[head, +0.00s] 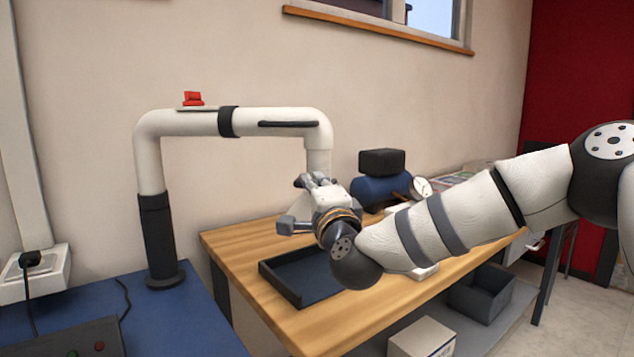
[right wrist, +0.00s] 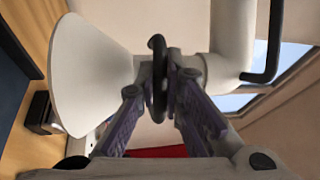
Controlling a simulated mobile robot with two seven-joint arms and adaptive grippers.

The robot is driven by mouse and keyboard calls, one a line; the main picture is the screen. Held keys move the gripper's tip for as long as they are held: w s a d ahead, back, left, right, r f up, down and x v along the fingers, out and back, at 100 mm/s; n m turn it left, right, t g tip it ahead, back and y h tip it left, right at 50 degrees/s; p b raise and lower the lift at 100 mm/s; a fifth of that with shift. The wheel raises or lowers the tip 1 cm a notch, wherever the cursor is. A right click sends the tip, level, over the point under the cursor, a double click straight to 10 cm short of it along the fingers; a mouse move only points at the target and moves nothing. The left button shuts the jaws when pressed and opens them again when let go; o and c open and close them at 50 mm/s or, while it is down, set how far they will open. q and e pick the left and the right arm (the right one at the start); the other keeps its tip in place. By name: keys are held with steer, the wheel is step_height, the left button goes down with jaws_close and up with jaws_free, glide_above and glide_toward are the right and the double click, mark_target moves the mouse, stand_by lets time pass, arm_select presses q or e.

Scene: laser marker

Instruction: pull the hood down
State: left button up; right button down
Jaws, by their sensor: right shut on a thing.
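The hood is a white cone (right wrist: 85,75) in the right wrist view, at the end of a thick white extraction pipe (right wrist: 233,45). In the head view the pipe (head: 275,118) rises from a black post, runs right and bends down above the wooden table. My wrist and gripper largely hide the hood there. My right gripper (head: 312,183) is at the pipe's lower end. In the right wrist view its fingers (right wrist: 162,90) are shut on a black loop handle (right wrist: 157,55) beside the cone. My left gripper is not in view.
A dark tray (head: 302,280) lies on the wooden table (head: 235,247) below my gripper. A blue and black machine (head: 382,180) stands behind. A red object (head: 193,98) sits on top of the pipe. A grey bin (head: 482,293) is on the lower shelf.

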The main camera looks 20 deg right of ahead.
steer(key=shift+s+f, duration=0.2)
steer(key=shift+f, duration=0.75)
steer(key=shift+w+d+f, duration=0.15)
steer(key=shift+w, duration=0.15)
steer(key=c, duration=2)
jaws_free()
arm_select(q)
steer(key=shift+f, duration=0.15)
arm_select(e)
steer(key=shift+o, duration=0.2)
steer(key=s+f, duration=0.2)
steer(key=s, duration=0.9)
steer(key=shift+s+a, duration=0.25)
steer(key=shift+s, duration=0.15)
